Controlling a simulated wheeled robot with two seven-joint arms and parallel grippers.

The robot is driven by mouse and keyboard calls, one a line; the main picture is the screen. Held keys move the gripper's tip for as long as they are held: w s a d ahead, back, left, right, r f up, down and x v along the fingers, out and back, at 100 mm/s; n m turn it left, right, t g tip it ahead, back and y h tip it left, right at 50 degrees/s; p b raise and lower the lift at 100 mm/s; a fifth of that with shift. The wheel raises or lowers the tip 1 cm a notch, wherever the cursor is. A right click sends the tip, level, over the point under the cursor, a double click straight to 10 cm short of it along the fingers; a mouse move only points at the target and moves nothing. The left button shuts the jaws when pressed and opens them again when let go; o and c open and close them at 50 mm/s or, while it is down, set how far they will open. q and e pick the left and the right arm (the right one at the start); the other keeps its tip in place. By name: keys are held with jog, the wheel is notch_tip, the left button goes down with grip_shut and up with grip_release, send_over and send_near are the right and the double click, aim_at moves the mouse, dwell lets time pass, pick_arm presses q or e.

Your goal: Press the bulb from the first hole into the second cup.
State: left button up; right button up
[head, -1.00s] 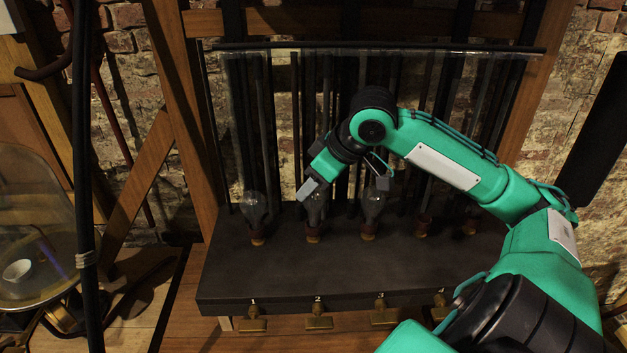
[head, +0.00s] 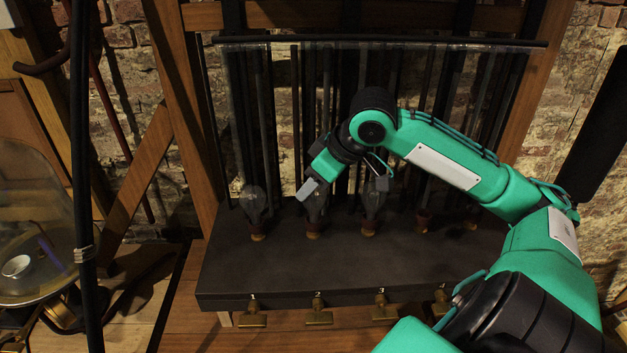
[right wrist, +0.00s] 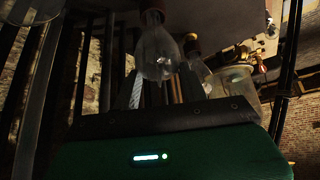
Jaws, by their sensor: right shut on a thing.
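My right gripper (head: 309,189) points down at the second cup (head: 314,234), above the label 2. It is shut on a clear glass bulb (head: 316,214), which stands upright at that cup. I cannot tell whether its base is fully seated. Another clear bulb (head: 254,203) stands at the first cup (head: 257,236), to the left. A third bulb (head: 371,205) stands at the third cup (head: 369,230), just right of the gripper. In the right wrist view a clear bulb (right wrist: 158,55) hangs upside down in the picture; I cannot tell which one. My left gripper is out of view.
The dark bench (head: 290,273) carries brass taps (head: 318,317) along its front. The fourth cup (head: 423,222) to the right has no bulb. Dark rods and a clear pane stand behind the cups. A glass dome (head: 35,235) stands at left. The bench's front top is clear.

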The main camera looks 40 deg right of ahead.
jog(key=shift+f, duration=0.1)
dwell(0.5)
jog(key=o, duration=1.2)
jog(key=shift+c, duration=0.2)
jog(key=shift+s+d+r, duration=0.15)
jog(key=shift+s+r, duration=0.1)
jog(key=shift+r, duration=0.2)
jog(key=b+v, duration=0.3)
jog(key=v, duration=0.9)
jog(key=shift+s+r, duration=0.25)
jog(key=shift+r, duration=0.05)
